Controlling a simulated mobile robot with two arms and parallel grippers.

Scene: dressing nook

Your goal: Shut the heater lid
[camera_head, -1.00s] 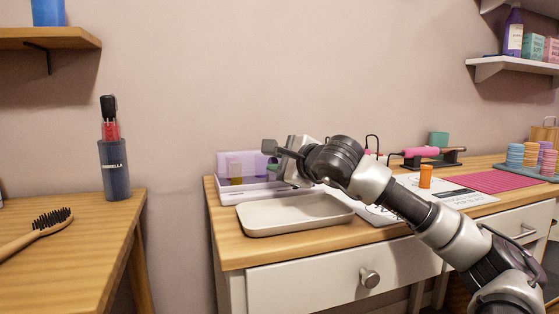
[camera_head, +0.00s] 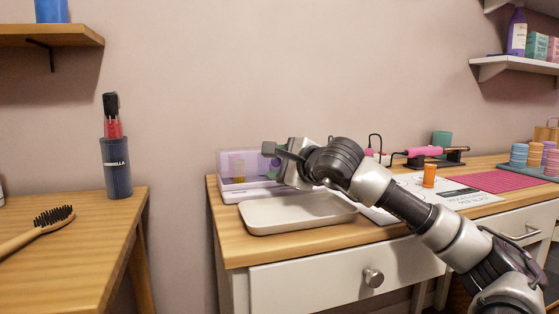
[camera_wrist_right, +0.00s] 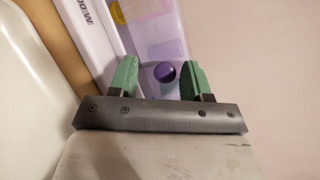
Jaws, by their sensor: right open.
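The heater (camera_head: 262,192) is a long pale box at the back left of the dresser. Its translucent purple lid (camera_head: 229,160) stands raised at the back, near the wall. My right gripper (camera_head: 272,155) is at the lid's right part, open. In the right wrist view, a round dark purple knob (camera_wrist_right: 165,72) sits between the green fingertips of the gripper (camera_wrist_right: 158,78), with gaps on both sides. The lid (camera_wrist_right: 160,35) shows behind it, and the heater's white edge with dark lettering (camera_wrist_right: 88,35) is at left. My arm hides the heater's right end. My left gripper is out of view.
A beige tray (camera_head: 300,225) lies in front of the heater. Right of it are printed sheets (camera_head: 470,197), an orange bottle (camera_head: 429,176), a pink-handled tool on a stand (camera_head: 424,152) and a pink mat (camera_head: 495,181). A side table (camera_head: 85,245) with a brush stands at left.

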